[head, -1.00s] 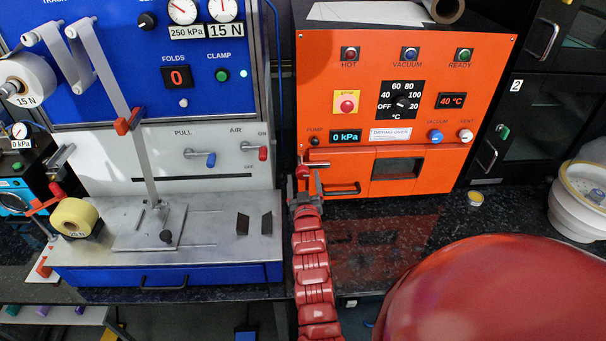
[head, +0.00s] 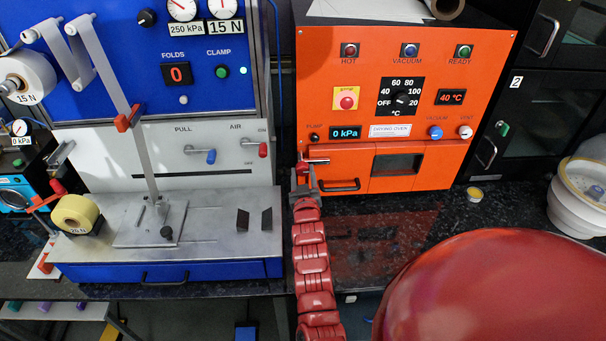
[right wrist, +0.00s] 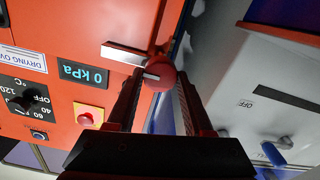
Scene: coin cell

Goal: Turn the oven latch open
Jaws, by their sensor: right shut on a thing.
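The orange drying oven (head: 345,110) stands in the middle of the head view, its door shut. Its latch (head: 317,161) is at the door's upper left: a silver bar lying about level, with a red round knob at its left end. In the right wrist view, which is upside down, the bar (right wrist: 123,53) and red knob (right wrist: 159,76) show at the fingertips. My right gripper (head: 304,178) is shut on the latch at its red knob; its fingers (right wrist: 157,92) lie on either side of it. My left gripper is out of view.
A blue and grey press machine (head: 100,150) stands close to the left of the oven, with a narrow gap between. A dark dial and small knobs are above the door. A door handle (head: 340,186) sits below the latch. The dark counter in front is mostly clear; a white bowl-shaped vessel (head: 575,215) is at right.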

